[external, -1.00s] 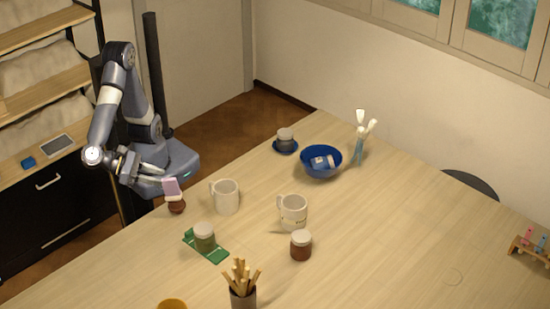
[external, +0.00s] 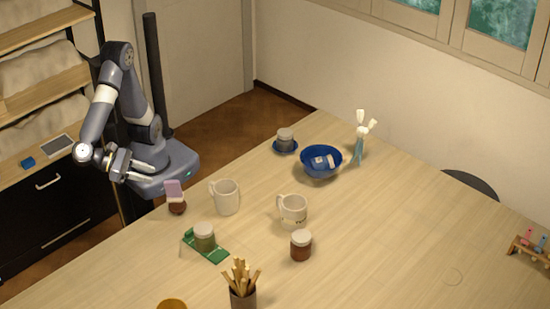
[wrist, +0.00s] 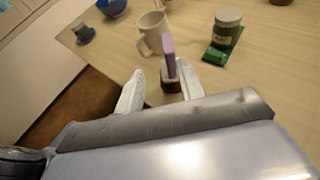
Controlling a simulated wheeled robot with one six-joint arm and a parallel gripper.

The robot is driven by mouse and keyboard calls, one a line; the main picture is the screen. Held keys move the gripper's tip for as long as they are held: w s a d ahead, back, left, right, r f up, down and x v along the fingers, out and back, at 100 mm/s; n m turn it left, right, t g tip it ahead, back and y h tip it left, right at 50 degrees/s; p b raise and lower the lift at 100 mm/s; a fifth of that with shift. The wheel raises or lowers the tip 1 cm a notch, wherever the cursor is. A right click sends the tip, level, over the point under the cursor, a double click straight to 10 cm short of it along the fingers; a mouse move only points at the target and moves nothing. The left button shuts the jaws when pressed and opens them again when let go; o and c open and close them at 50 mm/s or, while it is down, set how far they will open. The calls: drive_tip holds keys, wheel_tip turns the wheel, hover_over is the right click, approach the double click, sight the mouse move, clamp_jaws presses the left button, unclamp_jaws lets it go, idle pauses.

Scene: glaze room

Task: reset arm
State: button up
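My gripper (external: 162,170) is at the left edge of the table, with the arm folded back over my base. The wrist view shows its two pale fingers apart (wrist: 160,88), with nothing held between them. A lilac block (external: 173,189) stands upright in a small brown holder (external: 177,208) near the table's left edge, just beyond the fingertips. The lilac block also shows in the wrist view (wrist: 168,55), above the brown holder (wrist: 171,85). The fingers look clear of the block.
A white mug (external: 225,198), a jar (external: 204,237) on a green tray (external: 217,256), another mug (external: 293,211) and a red-brown jar (external: 301,246) stand nearby. A blue bowl (external: 321,163) and a jar on a blue saucer (external: 285,147) are farther back. The table's right part is mostly clear.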

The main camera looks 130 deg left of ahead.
sight(173, 190)
drive_tip(key=shift+x, duration=1.7)
